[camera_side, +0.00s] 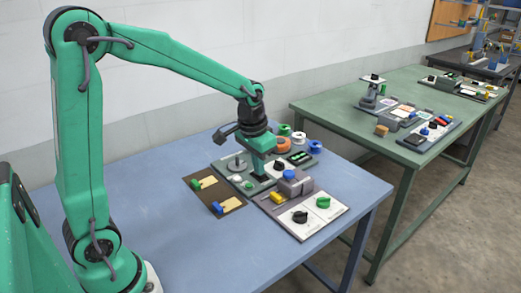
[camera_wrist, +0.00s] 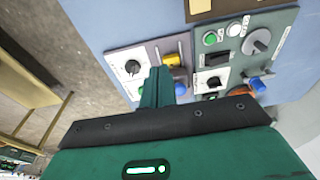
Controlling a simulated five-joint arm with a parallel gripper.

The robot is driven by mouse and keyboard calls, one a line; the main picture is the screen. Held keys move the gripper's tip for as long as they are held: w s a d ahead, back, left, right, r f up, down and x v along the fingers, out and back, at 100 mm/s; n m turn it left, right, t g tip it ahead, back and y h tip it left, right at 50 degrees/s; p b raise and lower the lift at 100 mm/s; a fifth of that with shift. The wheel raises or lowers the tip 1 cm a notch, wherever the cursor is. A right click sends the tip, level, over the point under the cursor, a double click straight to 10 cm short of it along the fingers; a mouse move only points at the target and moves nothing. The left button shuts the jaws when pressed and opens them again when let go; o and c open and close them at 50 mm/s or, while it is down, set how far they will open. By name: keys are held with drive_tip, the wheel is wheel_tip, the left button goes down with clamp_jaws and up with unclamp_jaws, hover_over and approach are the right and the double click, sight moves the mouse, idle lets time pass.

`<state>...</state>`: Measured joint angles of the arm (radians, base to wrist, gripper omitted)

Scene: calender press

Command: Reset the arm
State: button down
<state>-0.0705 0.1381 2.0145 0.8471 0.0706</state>
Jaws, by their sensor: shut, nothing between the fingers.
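My green arm reaches over the blue table (camera_side: 160,210) from the left. My gripper (camera_side: 259,177) points down over the grey-green control panel (camera_side: 222,167), its tip close to the panel face. I cannot tell whether it touches. In the wrist view my gripper (camera_wrist: 158,72) shows as one closed green block with nothing held. It covers part of the panels behind it. Beyond it are a black knob (camera_wrist: 132,68) on a white plate, a yellow part (camera_wrist: 171,60) and a green button (camera_wrist: 210,38).
A front panel carries a black knob (camera_side: 300,216) and a green knob (camera_side: 323,202). A brown board (camera_side: 232,205) with blue and green switches lies to the left. Several spools, one orange (camera_side: 282,146), stand behind. A green table (camera_side: 350,125) stands right. The blue table's left side is clear.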

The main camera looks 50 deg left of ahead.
drive_tip(key=s+d+r+t, duration=0.1)
drive_tip(key=s+r, duration=0.3)
drive_tip(key=s, duration=0.5)
drive_tip(key=s+d+r+t, duration=0.1)
drive_tip(key=s+r+t, duration=0.2)
drive_tip(key=s, duration=0.6)
drive_tip(key=shift+d+r, duration=0.4)
drive_tip(key=shift+r, duration=0.5)
